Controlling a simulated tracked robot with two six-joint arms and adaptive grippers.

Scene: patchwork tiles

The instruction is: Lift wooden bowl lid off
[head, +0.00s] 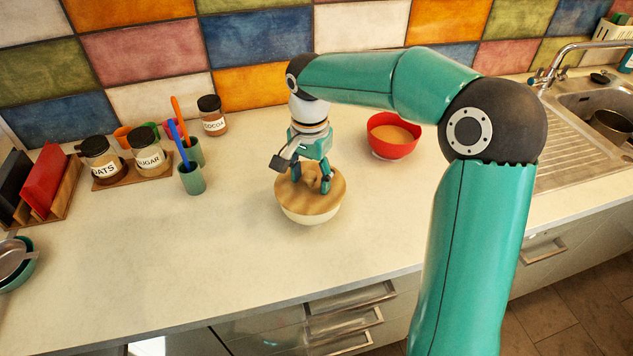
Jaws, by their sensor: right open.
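The bowl (312,215) is pale, with a round wooden lid (325,204) resting on top, in the middle of the counter in the head view. My right gripper (304,182) comes down from above, over the lid, with its fingers spread apart. The fingertips are at or just above the lid; I cannot tell whether they touch it. The gripper hides the middle of the lid, and any knob there is hard to make out. My left gripper is not in view.
A red bowl (392,137) with tan contents stands behind and right. Cups with utensils (191,178), jars (147,151) and a rack (42,185) stand left. A metal sink (585,110) is at right. The counter (220,260) is clear in front and left of the bowl.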

